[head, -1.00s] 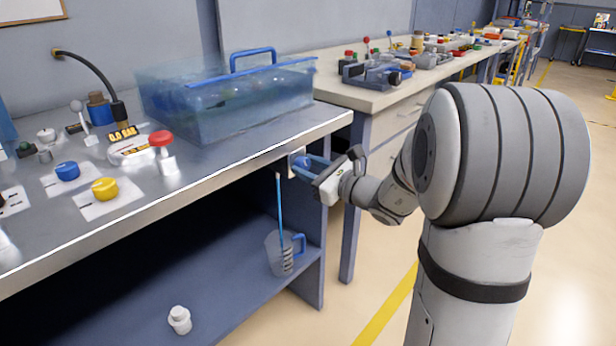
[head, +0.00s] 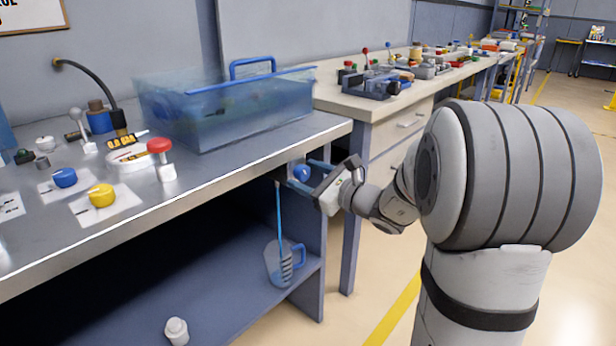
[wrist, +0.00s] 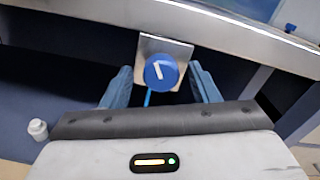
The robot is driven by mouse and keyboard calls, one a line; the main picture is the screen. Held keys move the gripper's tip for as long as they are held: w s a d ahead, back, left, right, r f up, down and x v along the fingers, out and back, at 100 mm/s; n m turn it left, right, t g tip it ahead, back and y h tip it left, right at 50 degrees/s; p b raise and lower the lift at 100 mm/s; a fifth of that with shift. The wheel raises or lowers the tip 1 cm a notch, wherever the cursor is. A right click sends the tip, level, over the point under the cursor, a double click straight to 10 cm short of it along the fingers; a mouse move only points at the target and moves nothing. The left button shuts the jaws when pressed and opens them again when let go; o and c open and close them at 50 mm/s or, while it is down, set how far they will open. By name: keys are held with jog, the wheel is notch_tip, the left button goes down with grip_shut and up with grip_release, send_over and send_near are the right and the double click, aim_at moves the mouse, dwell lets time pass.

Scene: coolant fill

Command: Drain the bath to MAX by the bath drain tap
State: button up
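The bath (head: 235,118) is a see-through blue tank with a blue handle, standing on the metal bench; I cannot read its MAX mark or exact level. The bath drain tap (head: 301,172) is a blue round knob under the bench's front edge. In the wrist view the knob (wrist: 160,72) has a white pointer tilted slightly on a metal plate. My gripper (head: 311,177) is open, its blue fingers on either side of the knob with visible gaps. A thin blue stream (head: 279,215) runs down into a clear measuring jug (head: 279,264) on the lower shelf.
Blue (head: 64,178) and yellow (head: 101,195) knobs, a red-topped control (head: 160,146) and an amber readout (head: 122,142) are on the bench (head: 215,160). A small white bottle (head: 176,330) stands on the shelf (head: 220,285). A second bench (head: 395,105) is behind, to the right.

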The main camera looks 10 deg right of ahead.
jog(key=shift+s+d+r, duration=0.1)
jog(key=shift+s+d, duration=0.15)
jog(key=shift+s, duration=0.05)
jog(key=p+v, duration=0.2)
jog(key=v, duration=0.5)
jog(key=shift+a, duration=0.1)
jog(key=s+a+r+n+g+h+p, duration=0.1)
jog(key=s+a+r+n+g+p, duration=0.8)
jog(key=s+a+n+g+p, duration=0.55)
jog(key=s+d+r+n+t+h+p, duration=0.2)
jog(key=s+d+r+n+h+p, duration=0.5)
jog(key=r+p, duration=0.5)
jog(key=d+n+h+p, duration=0.2)
jog(key=d+n+p, duration=0.1)
jog(key=shift+s+h+p, duration=0.3)
jog(key=shift+s, duration=0.05)
